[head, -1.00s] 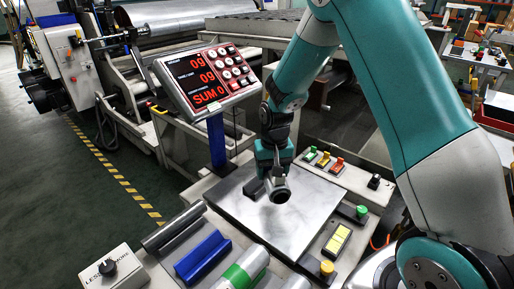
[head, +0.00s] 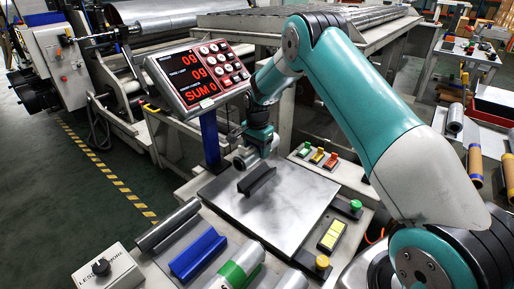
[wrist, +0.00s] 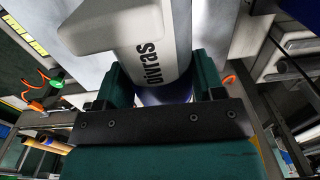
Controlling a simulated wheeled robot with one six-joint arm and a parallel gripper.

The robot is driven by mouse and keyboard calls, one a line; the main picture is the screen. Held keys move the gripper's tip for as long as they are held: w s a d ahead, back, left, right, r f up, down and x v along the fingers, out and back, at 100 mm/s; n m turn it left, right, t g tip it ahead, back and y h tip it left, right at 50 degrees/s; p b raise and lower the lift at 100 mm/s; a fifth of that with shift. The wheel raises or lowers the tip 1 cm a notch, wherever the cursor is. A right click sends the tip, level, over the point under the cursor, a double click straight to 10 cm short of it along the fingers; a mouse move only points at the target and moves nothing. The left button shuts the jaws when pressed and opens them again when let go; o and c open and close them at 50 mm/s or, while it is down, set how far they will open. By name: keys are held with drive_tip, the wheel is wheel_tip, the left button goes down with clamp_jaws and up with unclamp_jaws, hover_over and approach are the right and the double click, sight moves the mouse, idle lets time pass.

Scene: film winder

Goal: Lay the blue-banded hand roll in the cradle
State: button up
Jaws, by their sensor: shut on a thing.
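My gripper (head: 252,152) is shut on a pale grey roll (head: 245,159) and holds it above the far part of the metal plate. In the wrist view, the roll (wrist: 165,45) lies between the two green fingers of my gripper (wrist: 165,88). Dark lettering and a blue band (wrist: 165,95) show on it near the palm. A dark, angled block (head: 258,181) stands on the plate, just below and apart from the held roll; it looks like the cradle, though its shape is hard to read.
The bare metal plate (head: 290,205) is mostly clear. A blue trough-like bar (head: 198,253), a green-banded roll (head: 237,268) and a dark grey roll (head: 168,225) lie at the front left. A display panel (head: 198,75) stands behind left; buttons (head: 318,156) line the right.

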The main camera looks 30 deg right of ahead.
wheel_tip(320, 180, down, 9)
drive_tip(key=b, duration=0.5)
drive_tip(key=shift+r, duration=0.15)
drive_tip(key=o, duration=1.1)
drive_tip(key=shift+o, duration=0.2)
drive_tip(key=shift+r, duration=0.1)
wheel_tip(320, 180, up, 17)
drive_tip(key=shift+s+r+p, duration=0.15)
drive_tip(key=shift+p, duration=0.45)
